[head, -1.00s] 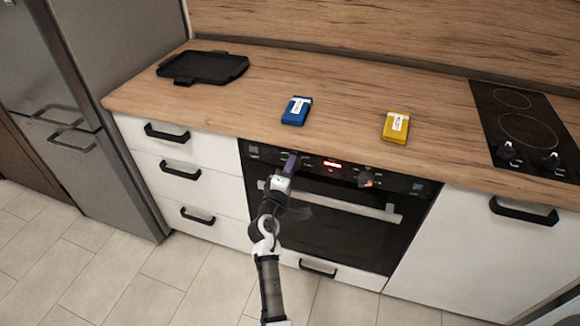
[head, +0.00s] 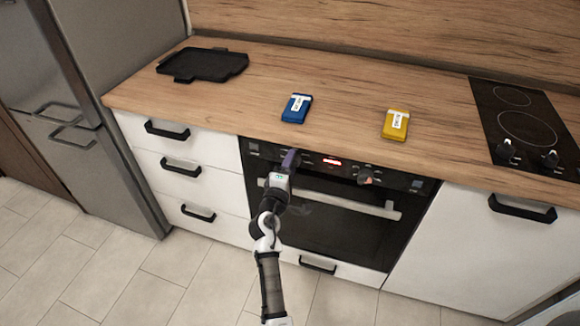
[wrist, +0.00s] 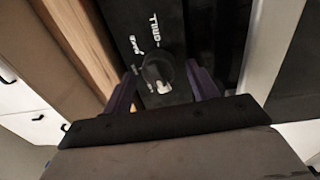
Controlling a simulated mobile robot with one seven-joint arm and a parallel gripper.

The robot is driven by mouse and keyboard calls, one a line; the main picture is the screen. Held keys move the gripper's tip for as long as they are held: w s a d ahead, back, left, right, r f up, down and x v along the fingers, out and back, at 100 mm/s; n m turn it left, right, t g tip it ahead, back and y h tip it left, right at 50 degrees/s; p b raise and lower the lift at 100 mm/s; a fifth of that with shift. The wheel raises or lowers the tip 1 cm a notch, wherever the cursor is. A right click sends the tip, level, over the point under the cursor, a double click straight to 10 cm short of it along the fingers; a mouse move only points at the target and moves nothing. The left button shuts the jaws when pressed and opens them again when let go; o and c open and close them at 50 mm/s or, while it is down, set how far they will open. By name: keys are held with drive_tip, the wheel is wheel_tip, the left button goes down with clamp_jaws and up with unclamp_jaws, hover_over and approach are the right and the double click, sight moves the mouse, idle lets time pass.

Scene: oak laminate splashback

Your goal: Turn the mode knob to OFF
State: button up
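My gripper (head: 290,158) is at the left knob on the oven's black control panel (head: 259,152), and in the head view it hides that knob. In the wrist view the round dark knob (wrist: 158,74) sits between the two purple fingers of my gripper (wrist: 163,82). The fingers are spread, one on each side, with a small gap visible at least on the right. White printed labels (wrist: 153,30) surround the knob; I cannot read which is OFF. A second knob (head: 365,176) is on the panel's right, beyond a lit red display (head: 332,161).
The oven handle (head: 350,203) runs below the panel, under my gripper. On the wooden counter (head: 350,100) lie a black tray (head: 203,65), a blue box (head: 297,108) and a yellow box (head: 396,124). A black cooktop (head: 525,125) is at the right.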

drive_tip(key=b+v, duration=0.4)
drive_tip(key=v, duration=0.9)
drive_tip(key=shift+s+a, duration=0.2)
drive_tip(key=shift+s, duration=0.2)
